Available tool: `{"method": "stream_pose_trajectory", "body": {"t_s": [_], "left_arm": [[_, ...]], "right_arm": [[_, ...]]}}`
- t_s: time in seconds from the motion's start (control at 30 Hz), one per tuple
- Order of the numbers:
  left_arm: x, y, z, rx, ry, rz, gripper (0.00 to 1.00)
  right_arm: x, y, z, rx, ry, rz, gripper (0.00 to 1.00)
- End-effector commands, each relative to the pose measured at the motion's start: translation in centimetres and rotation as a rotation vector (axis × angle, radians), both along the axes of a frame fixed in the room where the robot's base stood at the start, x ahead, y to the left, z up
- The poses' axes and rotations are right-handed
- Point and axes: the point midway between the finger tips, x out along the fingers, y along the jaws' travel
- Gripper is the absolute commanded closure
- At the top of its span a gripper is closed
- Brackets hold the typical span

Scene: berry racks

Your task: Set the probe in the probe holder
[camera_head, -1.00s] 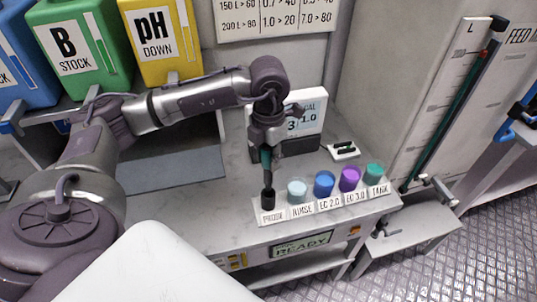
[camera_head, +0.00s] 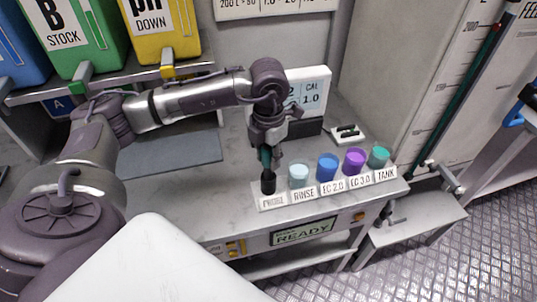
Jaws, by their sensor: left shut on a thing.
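The probe (camera_head: 265,158) is a slim upright stick with a teal body. My left gripper (camera_head: 266,147) points down and is shut on its upper part. The probe holder (camera_head: 268,184) is a small black cup behind the PROBE label at the left end of a white label strip. The probe's lower end is at the holder's mouth and appears to be inside it; the tip is hidden. My right gripper is not in view.
Right of the holder stand the rinse cup (camera_head: 298,174), blue cup (camera_head: 327,167), purple cup (camera_head: 354,160) and teal tank cup (camera_head: 378,157). A meter display (camera_head: 308,92) stands behind my gripper. The bench's left part holds a flat grey mat (camera_head: 170,155).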

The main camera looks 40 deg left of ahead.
Motion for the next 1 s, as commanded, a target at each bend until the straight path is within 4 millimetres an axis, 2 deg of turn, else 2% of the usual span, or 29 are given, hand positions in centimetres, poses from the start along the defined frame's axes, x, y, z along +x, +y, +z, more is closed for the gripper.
{"method": "stream_pose_trajectory", "body": {"t_s": [0.93,0.97,1.0], "left_arm": [[0.01,-0.02,-0.56,0.000,-0.001,0.000,1.00],[0.01,-0.02,-0.54,0.000,-0.001,0.000,0.64],[0.01,-0.02,-0.49,0.000,-0.001,0.000,0.58]], "right_arm": [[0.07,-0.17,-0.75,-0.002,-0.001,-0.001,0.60],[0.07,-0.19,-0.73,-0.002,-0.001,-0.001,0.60],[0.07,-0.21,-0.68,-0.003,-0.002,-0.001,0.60]]}}
